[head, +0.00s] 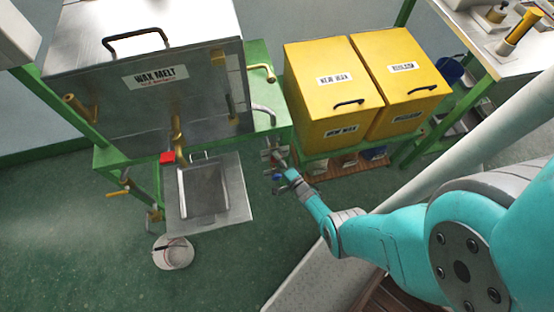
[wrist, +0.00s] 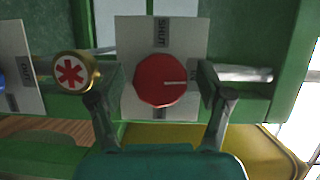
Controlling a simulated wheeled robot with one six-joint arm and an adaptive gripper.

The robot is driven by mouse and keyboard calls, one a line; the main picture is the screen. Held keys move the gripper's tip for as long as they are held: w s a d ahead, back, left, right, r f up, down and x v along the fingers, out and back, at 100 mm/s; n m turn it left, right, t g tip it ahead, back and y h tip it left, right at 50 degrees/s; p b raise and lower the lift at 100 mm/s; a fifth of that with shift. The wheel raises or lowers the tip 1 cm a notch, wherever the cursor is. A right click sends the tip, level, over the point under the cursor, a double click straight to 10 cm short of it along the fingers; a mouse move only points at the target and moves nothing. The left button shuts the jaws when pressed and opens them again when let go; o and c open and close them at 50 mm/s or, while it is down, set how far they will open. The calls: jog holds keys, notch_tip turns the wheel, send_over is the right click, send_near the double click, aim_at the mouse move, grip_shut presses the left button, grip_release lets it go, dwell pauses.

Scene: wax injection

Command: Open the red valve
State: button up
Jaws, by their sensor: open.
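The red valve (wrist: 162,82) is a round red knob on a white plate (wrist: 137,30) in the wrist view. A pale pointer line on it runs from its middle toward the right. The plate reads SHUT along its upper part; a smaller marking at the right is too blurred to read surely. My gripper (wrist: 161,95) is open, with one finger at the left and one at the right of the knob, apart from it as far as I can tell. In the head view my gripper (head: 275,164) is beside the green stand; the knob cannot be made out there.
A gold-rimmed button with a red star (wrist: 72,70) sits close to my left finger. In the head view, the wax melt tank (head: 100,100) is left of my gripper and yellow bins (head: 335,120) are right. A metal tray (head: 240,200) and bucket (head: 173,258) are lower left.

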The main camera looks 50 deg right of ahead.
jog(key=v, duration=1.2)
jog(key=shift+d, duration=0.1)
